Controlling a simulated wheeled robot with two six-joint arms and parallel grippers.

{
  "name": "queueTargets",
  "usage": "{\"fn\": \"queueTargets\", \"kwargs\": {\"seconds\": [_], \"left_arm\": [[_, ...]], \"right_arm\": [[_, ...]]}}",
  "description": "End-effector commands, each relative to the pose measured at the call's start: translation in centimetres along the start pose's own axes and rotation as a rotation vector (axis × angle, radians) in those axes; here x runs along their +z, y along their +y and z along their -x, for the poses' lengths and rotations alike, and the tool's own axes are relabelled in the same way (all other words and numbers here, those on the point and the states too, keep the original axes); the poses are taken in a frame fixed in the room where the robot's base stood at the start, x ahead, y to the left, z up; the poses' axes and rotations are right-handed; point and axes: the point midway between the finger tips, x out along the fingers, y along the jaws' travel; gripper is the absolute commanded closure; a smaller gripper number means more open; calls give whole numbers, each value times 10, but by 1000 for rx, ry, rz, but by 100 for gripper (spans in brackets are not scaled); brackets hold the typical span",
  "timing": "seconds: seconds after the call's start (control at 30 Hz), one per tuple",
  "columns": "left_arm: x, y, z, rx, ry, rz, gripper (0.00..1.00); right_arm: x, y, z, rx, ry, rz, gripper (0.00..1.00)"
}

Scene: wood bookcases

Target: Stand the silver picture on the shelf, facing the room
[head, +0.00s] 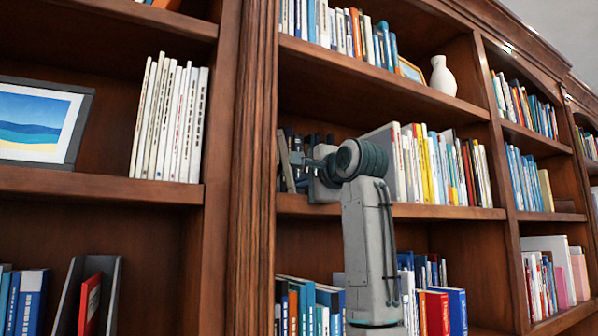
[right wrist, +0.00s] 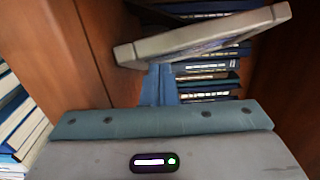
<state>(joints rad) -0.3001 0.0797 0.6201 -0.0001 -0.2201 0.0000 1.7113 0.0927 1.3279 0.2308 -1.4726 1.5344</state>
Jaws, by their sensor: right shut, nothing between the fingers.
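The silver picture (head: 286,158) stands on the middle shelf (head: 420,211) at its left end, seen nearly edge-on in the head view and slightly tilted. In the right wrist view its pale grey frame (right wrist: 205,36) crosses the top at a slant, its face mostly hidden. My right gripper (head: 300,158) is shut and empty. Its fingertips (right wrist: 160,70) are right at the near edge of the frame; I cannot tell whether they touch it. My left gripper is not in view.
Dark blue books (right wrist: 208,68) stand behind the picture. A wooden upright (head: 252,170) is close on its left. A row of books (head: 440,165) fills the shelf to the right of my arm. Another framed picture (head: 75,150) stands on the left bookcase.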

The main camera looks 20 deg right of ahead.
Motion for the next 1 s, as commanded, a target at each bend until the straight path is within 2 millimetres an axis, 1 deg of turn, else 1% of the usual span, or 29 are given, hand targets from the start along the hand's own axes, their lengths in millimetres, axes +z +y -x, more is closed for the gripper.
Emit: {"fn": "queueTargets", "kwargs": {"seconds": [0.1,1.0], "left_arm": [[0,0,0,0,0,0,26],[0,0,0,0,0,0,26]], "right_arm": [[6,1,-3,3,-4,-1,100],[33,2,-11,5,-7,-2,100]]}}
